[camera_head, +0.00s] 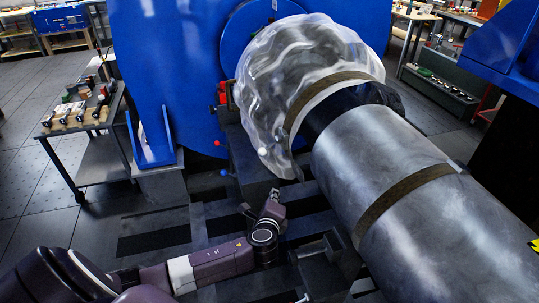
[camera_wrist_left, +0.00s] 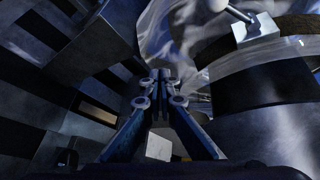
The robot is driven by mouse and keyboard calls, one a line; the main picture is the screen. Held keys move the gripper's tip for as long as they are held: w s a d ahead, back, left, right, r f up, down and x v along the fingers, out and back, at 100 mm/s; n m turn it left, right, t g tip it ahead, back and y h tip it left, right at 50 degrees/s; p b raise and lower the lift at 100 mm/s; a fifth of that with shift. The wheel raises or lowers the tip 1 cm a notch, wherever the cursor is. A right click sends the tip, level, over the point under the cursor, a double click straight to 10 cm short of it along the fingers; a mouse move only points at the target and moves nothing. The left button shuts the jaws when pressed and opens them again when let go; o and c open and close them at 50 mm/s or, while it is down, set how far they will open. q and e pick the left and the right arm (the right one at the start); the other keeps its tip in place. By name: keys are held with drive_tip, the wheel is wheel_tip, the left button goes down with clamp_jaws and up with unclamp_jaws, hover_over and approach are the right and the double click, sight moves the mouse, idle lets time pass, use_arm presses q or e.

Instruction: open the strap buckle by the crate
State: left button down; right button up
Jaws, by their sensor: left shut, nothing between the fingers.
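A brown strap (camera_head: 305,98) runs around the clear plastic wrap (camera_head: 262,85) at the end of the big grey cylinder (camera_head: 385,160). A white ball knob (camera_head: 263,152) shows low on the wrap's left side. In the left wrist view a pale block (camera_wrist_left: 257,29) with a lever and white knob (camera_wrist_left: 219,5) sits on the strap, and looks like the buckle. My left gripper (camera_head: 274,193) is below the knob, apart from it. In the left wrist view its fingers (camera_wrist_left: 160,80) are together and empty, below and left of the block. I cannot pick out a crate for certain. My right gripper is not in view.
A second brown strap (camera_head: 400,196) circles the cylinder. Dark support blocks (camera_head: 330,268) stand under it, right of my left arm. A blue machine (camera_head: 165,60) rises behind, with red and blue knobs near it. A cart (camera_head: 90,135) with small items stands at left.

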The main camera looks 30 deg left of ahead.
sight(269, 147)
use_arm(q)
wheel_tip(269, 147, up, 8)
drive_tip(key=t, duration=0.1)
drive_tip(key=shift+w+d+f+m+t+y, duration=0.25)
drive_tip(key=shift+w+d+m+t+y, duration=0.05)
drive_tip(key=shift+w+m, duration=0.15)
drive_tip(key=p+x, duration=0.1)
drive_tip(key=x, duration=0.9)
drive_tip(key=s+a+r+p, duration=0.2)
drive_tip(key=shift+s+a, duration=0.2)
drive_tip(key=shift+a, duration=0.15)
drive_tip(key=shift+w, duration=0.1)
